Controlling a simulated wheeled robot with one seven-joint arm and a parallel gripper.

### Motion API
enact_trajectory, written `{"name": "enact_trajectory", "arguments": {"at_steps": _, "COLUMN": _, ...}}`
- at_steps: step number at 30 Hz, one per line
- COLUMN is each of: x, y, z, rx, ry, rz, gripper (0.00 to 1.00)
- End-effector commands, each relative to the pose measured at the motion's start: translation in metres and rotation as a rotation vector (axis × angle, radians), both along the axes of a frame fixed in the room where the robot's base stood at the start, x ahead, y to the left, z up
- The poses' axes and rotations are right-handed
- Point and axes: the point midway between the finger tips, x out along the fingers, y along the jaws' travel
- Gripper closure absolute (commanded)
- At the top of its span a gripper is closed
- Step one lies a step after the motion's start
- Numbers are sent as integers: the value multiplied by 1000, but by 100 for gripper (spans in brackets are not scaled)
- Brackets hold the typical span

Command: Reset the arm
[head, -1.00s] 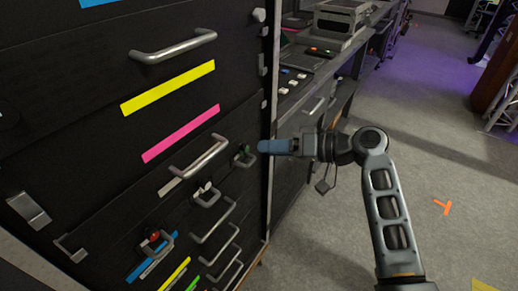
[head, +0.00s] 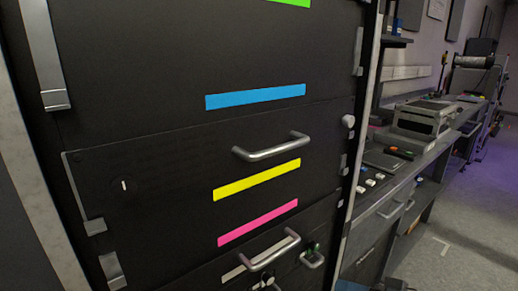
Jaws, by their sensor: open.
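Only the top of my gripper (head: 352,286) shows, at the bottom edge of the head view, right of the lowest visible drawer handles. Its blue fingers are mostly cut off by the frame. The gap between them is hidden, and I see nothing held. The rest of my arm is out of view, apart from a dark part beside the fingers.
A black drawer cabinet (head: 150,150) fills the left, with a metal handle (head: 272,148) and blue, yellow and pink strips. Small handles (head: 313,257) protrude low down, near my gripper. A workbench with a grey device (head: 422,120) stands right. Grey floor (head: 470,235) is open beyond.

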Motion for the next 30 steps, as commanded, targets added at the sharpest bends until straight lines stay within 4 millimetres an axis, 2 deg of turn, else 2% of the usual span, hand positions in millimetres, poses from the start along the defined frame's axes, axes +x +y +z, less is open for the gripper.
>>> {"name": "enact_trajectory", "arguments": {"at_steps": 1, "x": -19, "y": 3, "z": -21, "rx": -24, "ry": 24, "rz": -44, "gripper": 52}}
{"name": "enact_trajectory", "arguments": {"at_steps": 6, "x": -75, "y": 2, "z": -68, "rx": -125, "ry": 61, "rz": -189, "gripper": 52}}
{"name": "enact_trajectory", "arguments": {"at_steps": 9, "x": -111, "y": 0, "z": -86, "rx": -190, "ry": 69, "rz": -264, "gripper": 52}}
{"name": "enact_trajectory", "arguments": {"at_steps": 14, "x": -170, "y": -5, "z": -99, "rx": -298, "ry": 55, "rz": -361, "gripper": 52}}
{"name": "enact_trajectory", "arguments": {"at_steps": 17, "x": -207, "y": -9, "z": -97, "rx": -367, "ry": 32, "rz": -408, "gripper": 52}}
{"name": "enact_trajectory", "arguments": {"at_steps": 22, "x": -268, "y": -14, "z": -79, "rx": -478, "ry": -32, "rz": -466, "gripper": 52}}
{"name": "enact_trajectory", "arguments": {"at_steps": 26, "x": -310, "y": -15, "z": -53, "rx": -557, "ry": -99, "rz": -489, "gripper": 52}}
{"name": "enact_trajectory", "arguments": {"at_steps": 30, "x": -350, "y": -14, "z": -16, "rx": -628, "ry": -185, "rz": -494, "gripper": 52}}
